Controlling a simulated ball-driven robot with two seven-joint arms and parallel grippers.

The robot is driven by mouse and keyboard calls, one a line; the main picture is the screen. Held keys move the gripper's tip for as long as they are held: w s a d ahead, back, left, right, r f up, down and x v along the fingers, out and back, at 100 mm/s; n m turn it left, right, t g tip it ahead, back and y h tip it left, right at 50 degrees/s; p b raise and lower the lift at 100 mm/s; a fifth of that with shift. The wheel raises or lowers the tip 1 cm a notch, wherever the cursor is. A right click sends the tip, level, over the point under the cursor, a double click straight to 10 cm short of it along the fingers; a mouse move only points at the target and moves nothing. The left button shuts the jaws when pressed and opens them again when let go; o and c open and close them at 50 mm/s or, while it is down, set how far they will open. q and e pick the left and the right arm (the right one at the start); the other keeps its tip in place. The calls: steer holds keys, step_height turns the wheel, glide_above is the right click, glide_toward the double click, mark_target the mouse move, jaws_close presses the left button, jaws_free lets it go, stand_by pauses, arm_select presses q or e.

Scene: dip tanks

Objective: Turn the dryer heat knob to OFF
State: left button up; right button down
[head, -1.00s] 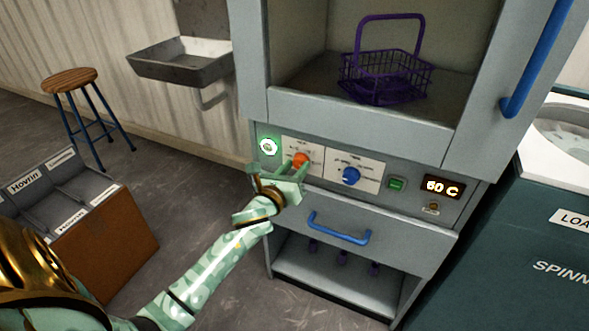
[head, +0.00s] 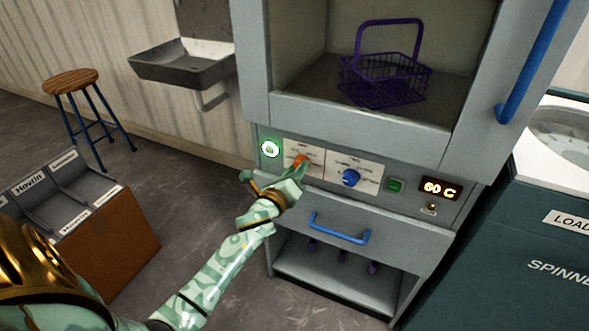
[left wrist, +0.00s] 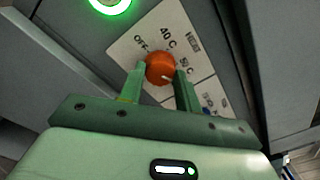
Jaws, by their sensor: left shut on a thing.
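The orange heat knob (head: 300,161) is on the left white plate of the dryer's (head: 370,134) control panel. In the left wrist view the knob (left wrist: 160,67) sits between the two green fingers of my left gripper (left wrist: 160,84), which is shut on it. The plate around it (left wrist: 128,47) shows OFF at the upper left, 40 C above and another temperature mark at the right. A small pale mark on the knob's lower right side faces away from OFF. My left gripper (head: 297,170) partly covers the knob in the head view. My right gripper is not in view.
A blue knob (head: 351,177), a green switch (head: 395,185) and a lit display reading 60 C (head: 440,188) are to the right. A green-lit ring (head: 269,149) is at the left. A blue drawer handle (head: 340,232) is below. A purple basket (head: 385,80) stands inside the dryer.

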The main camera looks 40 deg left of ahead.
arm_select(q)
steer(key=shift+d+f+n+y+p, duration=0.15)
steer(key=shift+n+p, duration=1.6)
steer(key=shift+n, duration=3.45)
steer(key=shift+a+r+n+y+p, duration=0.1)
steer(key=shift+n+p, duration=1.6)
steer(key=shift+n, duration=3.5)
steer(key=shift+d+f+n+y+p, duration=0.15)
steer(key=shift+n+p, duration=1.6)
steer(key=shift+n, duration=3.45)
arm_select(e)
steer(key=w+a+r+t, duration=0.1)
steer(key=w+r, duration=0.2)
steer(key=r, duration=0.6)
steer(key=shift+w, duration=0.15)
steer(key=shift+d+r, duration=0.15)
arm_select(q)
steer(key=o, duration=1)
steer(key=shift+r, duration=0.1)
